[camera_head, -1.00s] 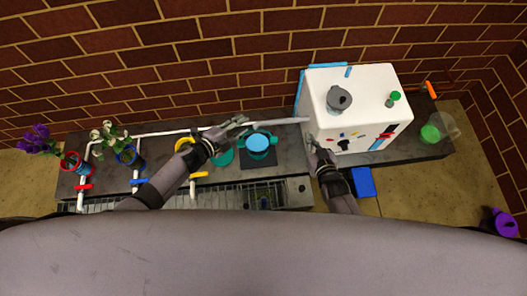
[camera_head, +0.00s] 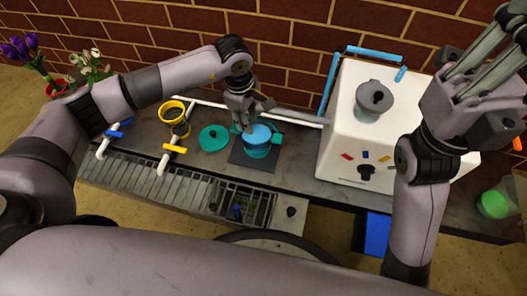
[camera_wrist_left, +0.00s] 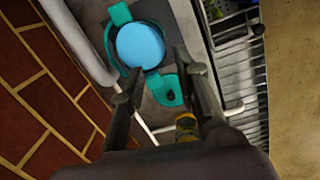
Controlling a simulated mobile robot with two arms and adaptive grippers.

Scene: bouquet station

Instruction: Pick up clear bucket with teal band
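The clear bucket with teal band (camera_head: 258,146) stands upright on a dark square mat, with light blue contents. In the left wrist view the bucket (camera_wrist_left: 140,46) shows its blue round top, with a teal band and handle around it. My left gripper (camera_head: 243,122) reaches down from above at the bucket's upper left rim. In the wrist view my left gripper (camera_wrist_left: 160,75) has its fingers apart, with the bucket just past their tips; I see no grasp on it. My right gripper (camera_head: 488,62) is raised at the upper right, empty, its fingers looking spread.
A teal disc with a knob (camera_head: 213,138) lies left of the bucket. A yellow ring-topped container (camera_head: 172,112) and pipes with coloured valves are further left. A white box machine (camera_head: 375,125) stands to the right. A brick wall is behind.

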